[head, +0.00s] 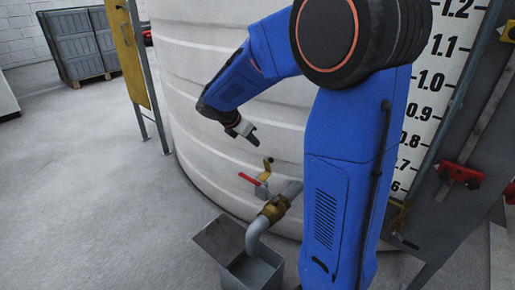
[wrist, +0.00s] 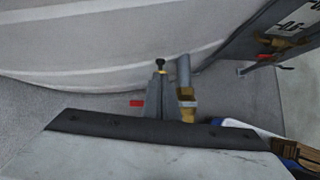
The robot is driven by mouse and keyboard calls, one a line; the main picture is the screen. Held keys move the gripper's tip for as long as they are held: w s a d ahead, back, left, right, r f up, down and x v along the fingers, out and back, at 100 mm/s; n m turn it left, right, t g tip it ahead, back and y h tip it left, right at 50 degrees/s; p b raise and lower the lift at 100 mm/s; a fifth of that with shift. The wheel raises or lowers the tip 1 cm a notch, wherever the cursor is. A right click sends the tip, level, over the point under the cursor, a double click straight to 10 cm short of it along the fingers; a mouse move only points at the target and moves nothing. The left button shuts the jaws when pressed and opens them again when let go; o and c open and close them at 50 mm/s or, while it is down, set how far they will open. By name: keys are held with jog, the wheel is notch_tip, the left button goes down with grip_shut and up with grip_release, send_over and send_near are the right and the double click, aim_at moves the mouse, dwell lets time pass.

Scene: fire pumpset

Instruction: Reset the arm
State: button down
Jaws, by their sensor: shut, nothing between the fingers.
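My blue arm reaches forward in the head view and bends down to the left. My gripper (head: 250,137) is shut and empty, in front of the white tank (head: 205,60). It is above a brass valve (head: 274,208) with a red lever handle (head: 249,179), apart from both. In the wrist view, the shut fingers (wrist: 160,68) point at the tank wall. The red handle (wrist: 137,103) shows just left of them and the brass valve (wrist: 187,104) just right. A dark bar across the lower wrist view hides what lies below it.
A grey pipe (head: 255,238) bends from the valve down into an open grey metal box (head: 226,240) on the floor. A level scale (head: 433,85) and a panel with red fittings (head: 459,174) stand at right. Grey crates (head: 80,45) sit back left. The left floor is clear.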

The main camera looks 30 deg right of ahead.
jog(key=s+a+r+m+t+y, duration=0.1)
jog(key=s+a+m+y, duration=0.2)
jog(key=s+a+m, duration=0.3)
jog(key=s+a+r+m+t+y, duration=0.2)
jog(key=s+a+m+y, duration=0.2)
jog(key=s+m, duration=1)
jog(key=shift+s+a+m, duration=0.3)
jog(key=shift+s+a, duration=0.75)
jog(key=shift+s, duration=4.55)
jog(key=shift+r, duration=0.1)
